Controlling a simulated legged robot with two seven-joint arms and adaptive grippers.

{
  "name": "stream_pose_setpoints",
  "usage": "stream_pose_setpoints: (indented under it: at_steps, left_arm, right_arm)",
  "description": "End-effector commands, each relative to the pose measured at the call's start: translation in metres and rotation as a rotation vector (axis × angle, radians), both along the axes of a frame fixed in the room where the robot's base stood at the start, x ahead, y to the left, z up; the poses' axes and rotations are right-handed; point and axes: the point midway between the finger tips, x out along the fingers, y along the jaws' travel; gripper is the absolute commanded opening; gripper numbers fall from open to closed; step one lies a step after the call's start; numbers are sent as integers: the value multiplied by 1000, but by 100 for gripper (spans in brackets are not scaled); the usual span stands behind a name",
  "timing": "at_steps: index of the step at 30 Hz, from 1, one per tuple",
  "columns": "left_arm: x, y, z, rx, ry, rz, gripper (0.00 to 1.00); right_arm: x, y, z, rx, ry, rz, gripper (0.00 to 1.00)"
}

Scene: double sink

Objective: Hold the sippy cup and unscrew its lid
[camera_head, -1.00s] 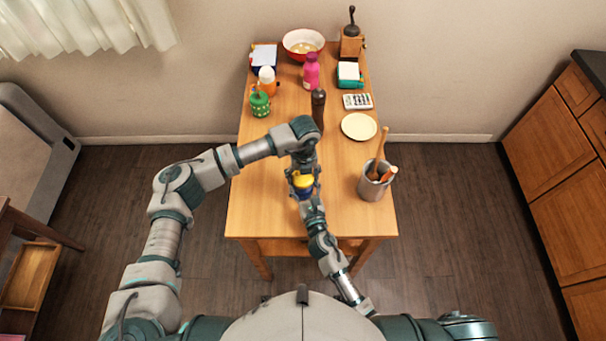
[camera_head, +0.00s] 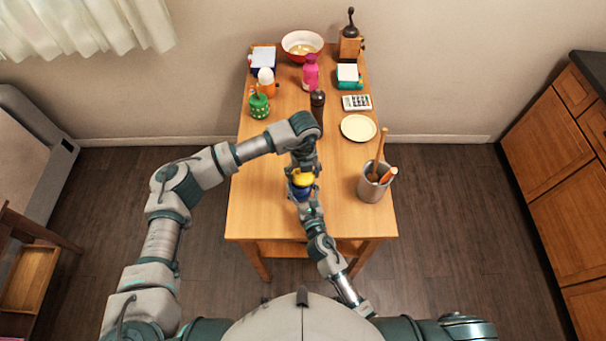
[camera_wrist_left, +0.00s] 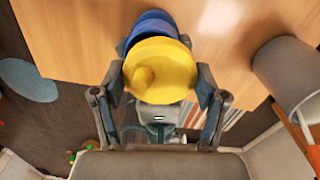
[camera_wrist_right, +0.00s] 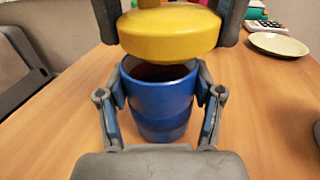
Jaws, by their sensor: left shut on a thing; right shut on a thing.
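The sippy cup's blue body (camera_wrist_right: 163,108) is upright in the right wrist view, its dark open mouth showing. Its yellow lid (camera_wrist_right: 168,36) is off the body, just above the rim, with a small gap. The lid also shows in the head view (camera_head: 303,179) and, with its spout towards the camera, in the left wrist view (camera_wrist_left: 160,76). My left gripper (camera_wrist_left: 160,84) is shut on the lid from above. My right gripper (camera_wrist_right: 161,88) is shut on the cup body from the near side. I cannot tell whether the cup touches the table.
A grey utensil holder (camera_head: 373,187) stands to the right on the wooden table (camera_head: 255,205). A plate (camera_head: 359,128) and a dark pepper mill (camera_head: 317,106) are farther back. A green cup (camera_head: 259,106), pink bottle (camera_head: 310,73) and red bowl (camera_head: 303,43) stand behind. The table's front left is clear.

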Motion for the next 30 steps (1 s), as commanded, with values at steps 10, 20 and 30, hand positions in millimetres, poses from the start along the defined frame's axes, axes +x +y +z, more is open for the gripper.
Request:
stream_pose_setpoints:
  at_steps: [10, 20, 30]
  left_arm:
    - [1, 2, 2, 3, 0, 2, 31]
    - [1, 2, 33, 4, -3, 2, 31]
    - [1, 2, 42, 4, 0, 3, 31]
  right_arm:
    - [1, -2, 0, -1, 0, -3, 0]
    - [1, -2, 0, -1, 1, -4, 0]
    - [1, -2, 0, -1, 1, -4, 76]
